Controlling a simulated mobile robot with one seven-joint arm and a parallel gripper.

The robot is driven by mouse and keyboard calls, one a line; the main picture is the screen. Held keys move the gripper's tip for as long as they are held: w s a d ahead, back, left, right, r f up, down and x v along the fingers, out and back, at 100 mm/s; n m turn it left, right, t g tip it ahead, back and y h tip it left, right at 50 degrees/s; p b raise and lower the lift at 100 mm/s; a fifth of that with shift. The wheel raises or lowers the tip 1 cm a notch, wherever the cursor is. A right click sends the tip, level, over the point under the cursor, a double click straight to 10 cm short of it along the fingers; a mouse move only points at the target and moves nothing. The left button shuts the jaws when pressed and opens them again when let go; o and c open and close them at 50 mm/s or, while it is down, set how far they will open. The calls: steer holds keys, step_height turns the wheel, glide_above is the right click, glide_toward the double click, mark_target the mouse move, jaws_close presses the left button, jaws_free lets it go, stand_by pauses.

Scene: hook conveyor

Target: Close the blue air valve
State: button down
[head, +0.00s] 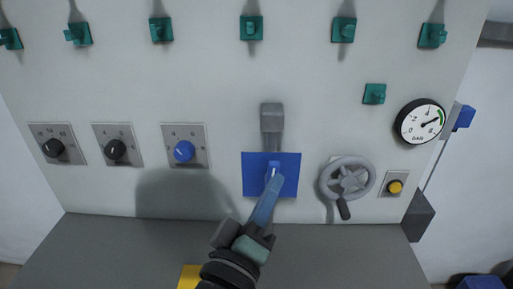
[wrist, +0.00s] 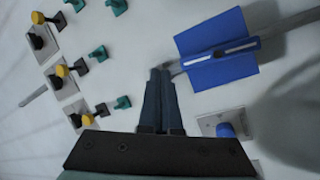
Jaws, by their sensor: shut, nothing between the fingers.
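The blue air valve (head: 255,178) sits on the grey wall panel below a grey pipe end. It looks like a broad blue plate with a raised ridge and a white line. In the wrist view the valve (wrist: 218,70) shows its ridge and white line running along the pipe. My gripper (head: 274,182) reaches up from below and covers the lower middle of the valve in the head view. In the wrist view my gripper (wrist: 160,74) is shut and empty, its fingertips just left of the valve's edge. Whether they touch it, I cannot tell.
A grey handwheel (head: 348,180) and a yellow button (head: 395,187) are right of the valve. A blue knob (head: 184,151) and two black knobs are left. A gauge (head: 420,121) is at the upper right. Several green hooks (head: 251,28) line the top. A grey ledge (head: 120,255) runs below.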

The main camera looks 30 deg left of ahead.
steer(key=s+a+f+n+g+y+p, duration=0.2)
steer(key=s+a+f+n+p, duration=0.1)
steer(key=s+a+n+p, duration=0.3)
steer(key=shift+s+a+f+n+p, duration=0.15)
steer(key=shift+s+a+n+p, duration=0.05)
steer(key=shift+s+n+p, duration=0.5)
steer(key=shift+w, duration=0.2)
steer(key=w+p, duration=0.4)
steer(key=w, duration=0.7)
steer(key=shift+w+d+f, duration=0.25)
steer(key=shift+d+f, duration=0.05)
steer(key=shift+d, duration=0.1)
